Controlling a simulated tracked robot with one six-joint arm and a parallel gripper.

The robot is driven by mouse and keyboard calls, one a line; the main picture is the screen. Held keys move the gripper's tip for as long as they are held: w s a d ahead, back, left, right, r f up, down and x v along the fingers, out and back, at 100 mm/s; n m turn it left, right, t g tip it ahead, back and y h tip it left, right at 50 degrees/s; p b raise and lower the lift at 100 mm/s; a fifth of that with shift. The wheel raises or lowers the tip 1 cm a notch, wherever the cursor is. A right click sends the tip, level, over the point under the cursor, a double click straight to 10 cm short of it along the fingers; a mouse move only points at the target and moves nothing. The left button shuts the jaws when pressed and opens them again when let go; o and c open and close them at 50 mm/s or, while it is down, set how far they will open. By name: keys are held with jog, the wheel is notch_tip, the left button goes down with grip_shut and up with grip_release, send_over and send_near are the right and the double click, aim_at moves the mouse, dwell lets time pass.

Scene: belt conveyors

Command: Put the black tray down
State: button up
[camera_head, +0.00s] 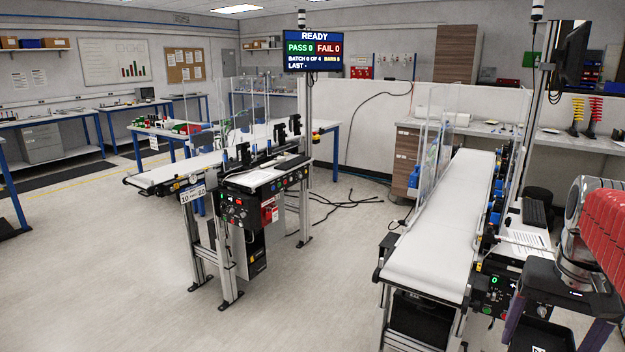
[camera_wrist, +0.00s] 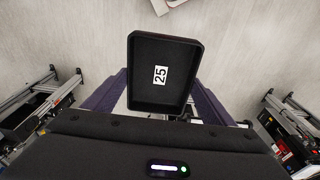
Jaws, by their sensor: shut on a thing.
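The black tray (camera_wrist: 160,45) is a shallow, open, rectangular tray with a white "25" label on its floor. It looks empty apart from that label. My gripper (camera_wrist: 160,98) is shut on it, with a purple finger along either side of the tray's near part. In the head view my gripper (camera_head: 555,330) is at the lower right. Part of the tray (camera_head: 541,338) shows between the fingers there, and the rest is cut off by the picture's edge. In the wrist view pale floor shows around the tray's far end.
A white belt conveyor (camera_head: 440,245) runs just left of my arm, its belt bare. A second conveyor (camera_head: 180,172) with a control box stands at centre left. Cables (camera_head: 345,215) lie on the floor between them. A grey bench (camera_head: 560,140) stands behind. Floor at the left is open.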

jog(key=shift+w+d+r, duration=0.1)
jog(key=shift+w+d, duration=0.4)
jog(key=shift+d, duration=0.1)
jog(key=w+a+f+n, duration=0.1)
jog(key=w+a+f, duration=0.2)
jog(key=w+f, duration=0.35)
jog(key=w+a+f+n, duration=0.2)
jog(key=w+a+f, duration=0.1)
jog(key=w, duration=0.6)
jog(key=w+a+f+n, duration=0.2)
jog(key=a+f, duration=0.4)
jog(key=a, duration=0.3)
jog(key=w+a+f+n, duration=0.1)
jog(key=w+a+f, duration=0.2)
jog(key=a+f, duration=0.4)
jog(key=a, duration=0.2)
jog(key=shift+a+f+n+y, duration=0.25)
jog(key=shift+a+n+y, duration=0.05)
jog(key=shift+n+y, duration=0.1)
jog(key=shift+w, duration=0.1)
